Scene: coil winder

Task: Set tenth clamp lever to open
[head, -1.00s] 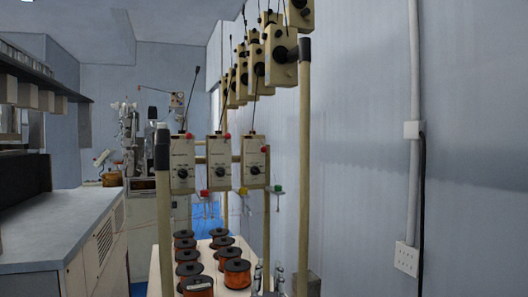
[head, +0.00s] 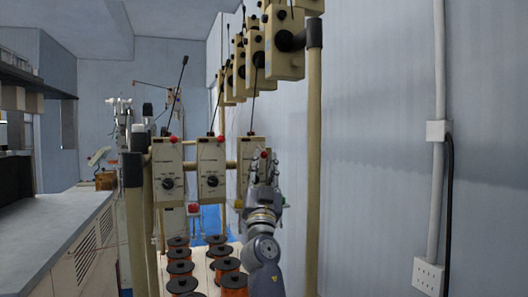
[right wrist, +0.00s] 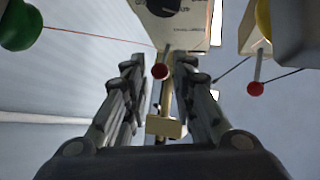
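Cream tensioner boxes with dials stand in a row on a frame; the middle one (head: 211,167) and left one (head: 167,168) show clearly in the head view. My right gripper (head: 262,165) is raised in front of the right-hand box (head: 243,160) and partly hides it. In the right wrist view, a small lever with a red ball tip (right wrist: 160,71) appears between the fingers of the open right gripper (right wrist: 160,62); no contact is visible. Another red-tipped lever (right wrist: 256,88) is to the right, outside the fingers. I cannot tell which lever is tenth. My left gripper is not in view.
A green ball (right wrist: 20,25) and a yellow ball (right wrist: 264,18) flank the fingers. A counter (head: 45,240) is at left.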

